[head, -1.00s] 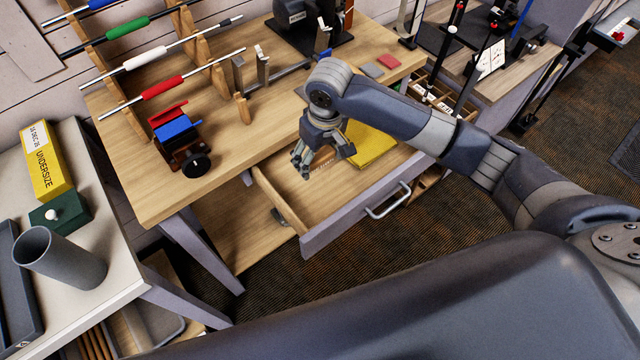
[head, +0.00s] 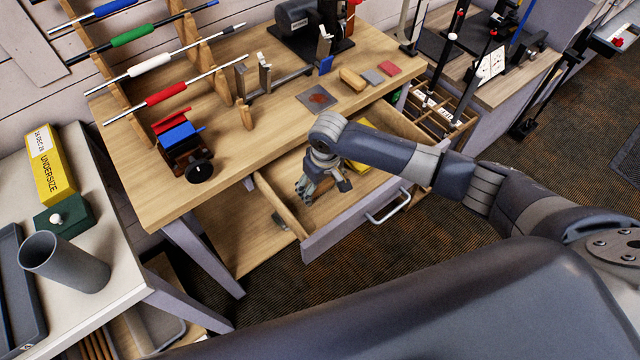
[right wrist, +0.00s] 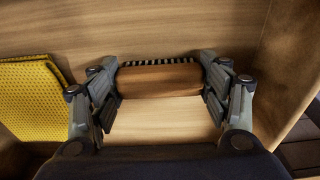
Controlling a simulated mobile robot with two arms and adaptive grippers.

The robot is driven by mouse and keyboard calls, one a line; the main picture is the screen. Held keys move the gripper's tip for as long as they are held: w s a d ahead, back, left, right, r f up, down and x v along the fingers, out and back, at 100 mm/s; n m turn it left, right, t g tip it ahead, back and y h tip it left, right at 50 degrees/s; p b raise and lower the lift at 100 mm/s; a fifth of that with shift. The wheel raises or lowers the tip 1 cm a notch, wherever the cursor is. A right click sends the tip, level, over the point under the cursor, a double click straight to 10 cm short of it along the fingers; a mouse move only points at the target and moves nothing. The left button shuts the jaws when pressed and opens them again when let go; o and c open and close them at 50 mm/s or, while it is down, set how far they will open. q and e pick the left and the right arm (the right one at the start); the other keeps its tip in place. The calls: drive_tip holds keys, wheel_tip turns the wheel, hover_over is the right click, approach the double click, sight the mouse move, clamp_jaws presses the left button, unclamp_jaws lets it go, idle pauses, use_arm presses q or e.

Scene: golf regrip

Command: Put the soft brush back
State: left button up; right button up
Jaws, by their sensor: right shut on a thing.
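The soft brush (right wrist: 158,80), with a brown wooden back and a row of dark and pale bristles, lies between the fingers of my right gripper (right wrist: 160,93) in the right wrist view. The fingers press on its two ends. In the head view my right gripper (head: 322,188) is low inside the open drawer (head: 345,231), pointing down, and hides the brush. I cannot tell whether the brush touches the drawer floor. My left gripper is not in view.
A yellow cloth (right wrist: 30,98) lies in the drawer beside the gripper. The drawer's wooden walls are close by. On the bench (head: 270,125) above are a dark mat (head: 317,98), a tan block (head: 353,79), a red-and-blue vise (head: 181,139) and racked golf shafts.

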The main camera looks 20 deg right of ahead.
sight(323, 197)
drive_tip(key=shift+f, duration=0.15)
drive_tip(key=o, duration=1)
wheel_tip(323, 197, up, 12)
drive_tip(key=s, duration=0.1)
drive_tip(key=shift+s+d+b, duration=0.2)
drive_tip(key=shift+d+b, duration=0.05)
drive_tip(key=shift+b, duration=0.05)
